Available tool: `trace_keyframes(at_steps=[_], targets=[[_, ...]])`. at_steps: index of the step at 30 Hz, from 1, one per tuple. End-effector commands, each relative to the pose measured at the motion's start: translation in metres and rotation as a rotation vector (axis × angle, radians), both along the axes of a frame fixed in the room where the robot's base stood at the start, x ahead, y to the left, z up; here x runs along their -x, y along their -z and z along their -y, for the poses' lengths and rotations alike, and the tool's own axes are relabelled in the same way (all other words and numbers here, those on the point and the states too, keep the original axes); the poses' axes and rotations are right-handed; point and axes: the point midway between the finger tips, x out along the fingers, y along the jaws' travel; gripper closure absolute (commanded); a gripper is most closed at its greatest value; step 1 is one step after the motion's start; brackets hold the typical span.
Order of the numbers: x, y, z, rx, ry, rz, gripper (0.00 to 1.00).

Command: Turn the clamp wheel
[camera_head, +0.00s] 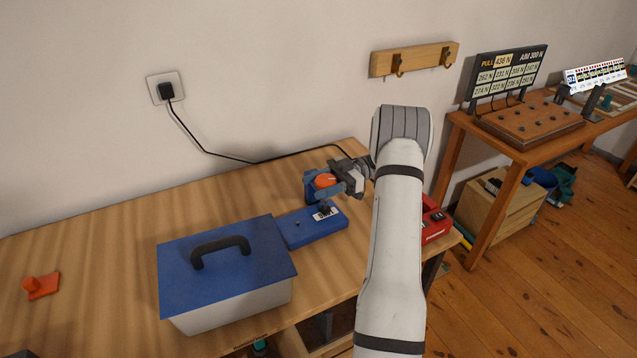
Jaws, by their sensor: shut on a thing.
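The blue clamp device (314,227) stands on the wooden bench, right of the toolbox. Its orange-red wheel (325,181) shows at the top of the blue upright. My gripper (338,180) comes in from the right, its dark fingers at the wheel, and is shut on it. My white arm hides part of the bench to the right. The exact finger contact on the wheel's far side is hidden. A small white label lies on the device's blue base.
A blue-lidded toolbox (225,279) stands close to the left of the device. A red case (434,220) is right of my arm. A black cable (255,162) runs from the wall socket behind. An orange piece (41,286) lies at far left. The left bench is mostly clear.

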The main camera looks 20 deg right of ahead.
Motion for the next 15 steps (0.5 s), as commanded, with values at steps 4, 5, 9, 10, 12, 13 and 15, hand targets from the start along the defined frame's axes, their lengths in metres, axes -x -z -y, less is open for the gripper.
trace_keyframes(at_steps=[4, 5, 9, 10, 12, 13, 15], targets=[[-0.0001, 0.0, -0.0006, -0.001, 0.0, 0.0, 0.72], [-0.0001, 0.0, -0.0006, -0.001, 0.0, 0.0, 0.72], [-0.0002, -0.0001, -0.0005, 0.0, 0.0, 0.0, 0.41], [-0.0002, -0.0001, -0.0004, 0.0, 0.0, 0.0, 0.38], [-0.0001, -0.0001, -0.0003, 0.0, 0.0, 0.0, 0.33], [-0.0001, -0.0001, -0.0002, 0.0, 0.001, 0.0, 0.3], [-0.0001, -0.0001, -0.0001, 0.0, 0.001, 0.0, 0.28]])
